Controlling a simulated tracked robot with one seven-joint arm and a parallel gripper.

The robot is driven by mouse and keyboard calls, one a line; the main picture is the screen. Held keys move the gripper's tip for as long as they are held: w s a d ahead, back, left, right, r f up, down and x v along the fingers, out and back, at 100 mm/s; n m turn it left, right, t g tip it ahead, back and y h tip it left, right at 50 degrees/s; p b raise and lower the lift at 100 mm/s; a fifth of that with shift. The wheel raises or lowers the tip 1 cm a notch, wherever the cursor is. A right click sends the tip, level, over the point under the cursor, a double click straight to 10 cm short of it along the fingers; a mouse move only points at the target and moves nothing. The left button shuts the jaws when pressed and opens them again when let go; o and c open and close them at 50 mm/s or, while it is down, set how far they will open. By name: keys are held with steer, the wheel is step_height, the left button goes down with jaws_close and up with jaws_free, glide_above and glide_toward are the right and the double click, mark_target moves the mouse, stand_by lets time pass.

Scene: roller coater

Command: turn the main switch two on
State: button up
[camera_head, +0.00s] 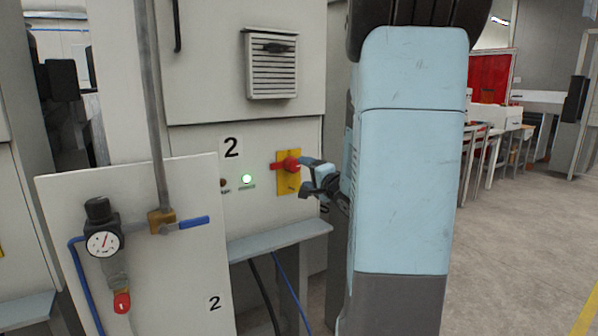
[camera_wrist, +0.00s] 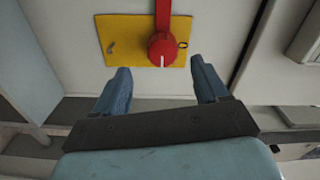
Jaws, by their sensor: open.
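A white mark shows on the knob. My gripper (camera_head: 309,172) is just right of the switch; in the wrist view my gripper (camera_wrist: 160,65) is open, with one finger either side of the knob, apparently not touching it.
A green lamp (camera_head: 246,179) is lit left of the switch. A grey shelf (camera_head: 280,240) juts out below. A panel with a pressure gauge (camera_head: 103,243) and blue valve handle (camera_head: 194,223) stands at front left. Open floor (camera_head: 510,240) lies to the right.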

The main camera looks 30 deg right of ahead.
steer(key=s, duration=0.7)
steer(key=shift+w, duration=0.15)
stand_by(0.3)
steer(key=s+a+n+g, duration=1.2)
steer(key=s+a+n, duration=0.3)
steer(key=s+a, duration=0.5)
steer(key=shift+a+r+h, duration=0.2)
steer(key=shift+a+h, duration=0.1)
